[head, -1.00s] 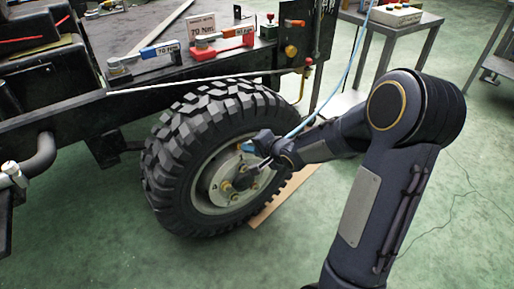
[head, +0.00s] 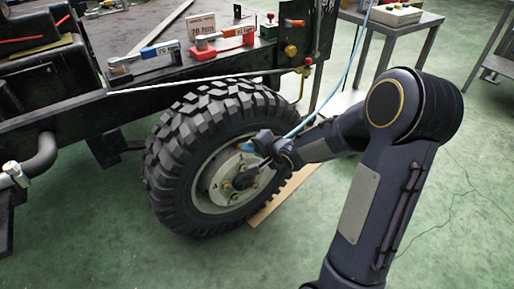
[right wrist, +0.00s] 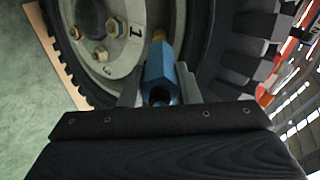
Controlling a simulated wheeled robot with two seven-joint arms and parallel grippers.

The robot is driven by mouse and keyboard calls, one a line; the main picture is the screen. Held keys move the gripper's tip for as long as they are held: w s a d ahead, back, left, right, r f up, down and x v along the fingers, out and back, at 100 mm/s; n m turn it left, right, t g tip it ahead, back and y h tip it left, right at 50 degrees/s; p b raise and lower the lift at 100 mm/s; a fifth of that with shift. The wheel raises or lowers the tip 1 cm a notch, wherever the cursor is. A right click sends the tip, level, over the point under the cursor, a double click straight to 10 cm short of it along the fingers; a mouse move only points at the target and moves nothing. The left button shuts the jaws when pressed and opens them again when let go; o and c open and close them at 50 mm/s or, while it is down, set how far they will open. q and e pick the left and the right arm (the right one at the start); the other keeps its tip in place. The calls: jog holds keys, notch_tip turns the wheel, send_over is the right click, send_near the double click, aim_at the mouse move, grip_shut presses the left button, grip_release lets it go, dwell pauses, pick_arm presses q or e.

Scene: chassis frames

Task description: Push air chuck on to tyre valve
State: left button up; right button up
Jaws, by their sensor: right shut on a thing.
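The black knobbly tyre (head: 168,165) stands upright on its grey rim (head: 207,187), under the dark chassis. My right gripper (head: 255,160) is at the upper right part of the rim, shut on the blue air chuck (head: 247,147). In the right wrist view the chuck (right wrist: 158,72) sits between the two grey fingers and points at the wheel. A brass-coloured piece (right wrist: 158,38) is in line with its far end, close to the rim. I cannot tell whether this is the tyre valve or the chuck's tip, nor how far the two are engaged. My left gripper is not in view.
A light blue hose (head: 352,70) runs from the chuck up past my right arm. Torque wrenches (head: 160,50) lie on the chassis deck above the tyre. A control box (head: 397,14) stands on a grey table at the back. The green floor in front is clear.

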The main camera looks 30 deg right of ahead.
aim_at(252, 148)
jog(key=shift+b+x, duration=0.7)
jog(key=shift+x, duration=1.15)
jog(key=o, duration=1.1)
jog(key=shift+o, duration=0.2)
jog(key=p+v, duration=0.3)
jog(key=v, duration=0.4)
jog(key=shift+s+r+p, duration=0.25)
jog(key=shift+s+p, duration=0.1)
